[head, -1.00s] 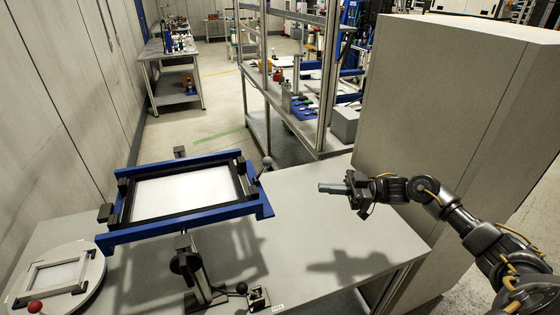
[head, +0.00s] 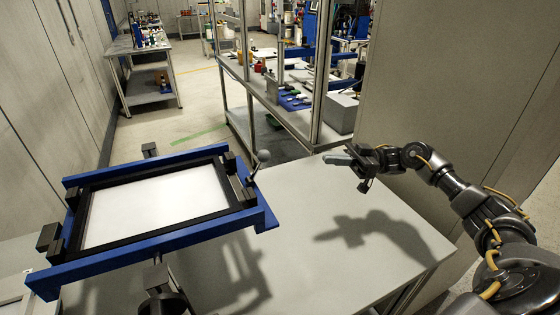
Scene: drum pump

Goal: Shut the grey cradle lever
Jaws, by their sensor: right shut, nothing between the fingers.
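A blue cradle (head: 187,239) holds a black frame with a white panel, left of centre. A lever with a grey ball knob (head: 262,156) stands up at the cradle's right end, tilted slightly to the right. I take it for the grey cradle lever. My right gripper (head: 338,158) is shut and empty, in the air to the right of the lever and clear of it. Its fingers point left toward the lever. My left gripper is not in view.
The grey table (head: 300,215) is bare right of the cradle, with my arm's shadow on it. A tall grey cabinet (head: 450,90) stands behind my right arm. A metal shelf (head: 290,120) with small items stands behind the table.

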